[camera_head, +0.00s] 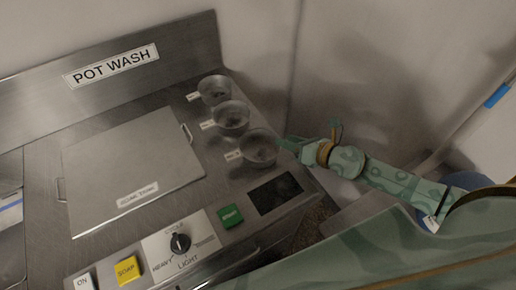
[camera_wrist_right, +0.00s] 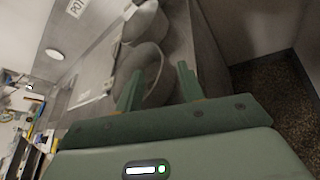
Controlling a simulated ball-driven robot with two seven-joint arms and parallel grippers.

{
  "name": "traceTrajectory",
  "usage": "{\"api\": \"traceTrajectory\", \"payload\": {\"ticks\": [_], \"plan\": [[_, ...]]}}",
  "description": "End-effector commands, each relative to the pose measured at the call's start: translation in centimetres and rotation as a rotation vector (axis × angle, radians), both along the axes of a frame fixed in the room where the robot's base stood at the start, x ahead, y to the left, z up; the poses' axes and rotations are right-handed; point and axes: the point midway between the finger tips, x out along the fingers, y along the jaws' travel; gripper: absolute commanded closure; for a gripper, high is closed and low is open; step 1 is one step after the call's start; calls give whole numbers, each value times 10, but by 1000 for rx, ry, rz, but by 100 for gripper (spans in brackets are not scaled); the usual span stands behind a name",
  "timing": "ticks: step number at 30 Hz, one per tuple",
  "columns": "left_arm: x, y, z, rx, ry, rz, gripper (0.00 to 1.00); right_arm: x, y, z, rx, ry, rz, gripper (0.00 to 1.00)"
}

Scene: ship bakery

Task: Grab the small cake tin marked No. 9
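Three small grey metal tins stand in a row along the right side of the steel counter: a far one (camera_head: 214,88), a middle one (camera_head: 231,116) and a near one (camera_head: 259,148). Each has a small white label at its left, too small to read, so I cannot tell which is No. 9. My right gripper (camera_head: 286,144) is at the right side of the near tin. In the right wrist view the green fingers (camera_wrist_right: 159,80) are apart, with the near tin (camera_wrist_right: 146,62) beyond and partly between them; contact is unclear. My left gripper is out of view.
A square metal lid (camera_head: 130,160) with handles lies left of the tins, below the POT WASH sign (camera_head: 112,65). A dark panel (camera_head: 275,193), green button (camera_head: 230,216), knob (camera_head: 180,242) and yellow SOAP button (camera_head: 128,269) line the front. A wall stands behind.

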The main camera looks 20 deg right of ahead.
Motion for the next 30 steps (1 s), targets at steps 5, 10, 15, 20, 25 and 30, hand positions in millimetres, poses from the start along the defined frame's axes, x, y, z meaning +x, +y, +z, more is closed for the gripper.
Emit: {"api": "traceTrajectory", "payload": {"ticks": [5,10,15,20,25,30], "plan": [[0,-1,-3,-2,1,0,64,18,8,-7,1,-3,-2,62],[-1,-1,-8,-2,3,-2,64,40,19,-18,2,-1,-2,62],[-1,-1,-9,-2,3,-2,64,46,21,-20,0,-1,-1,62],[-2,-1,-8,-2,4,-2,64,45,21,-19,0,-1,-1,67],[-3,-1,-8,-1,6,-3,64,45,21,-19,0,-1,-1,100],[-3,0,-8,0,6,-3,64,45,21,-19,1,0,-2,100]]}}
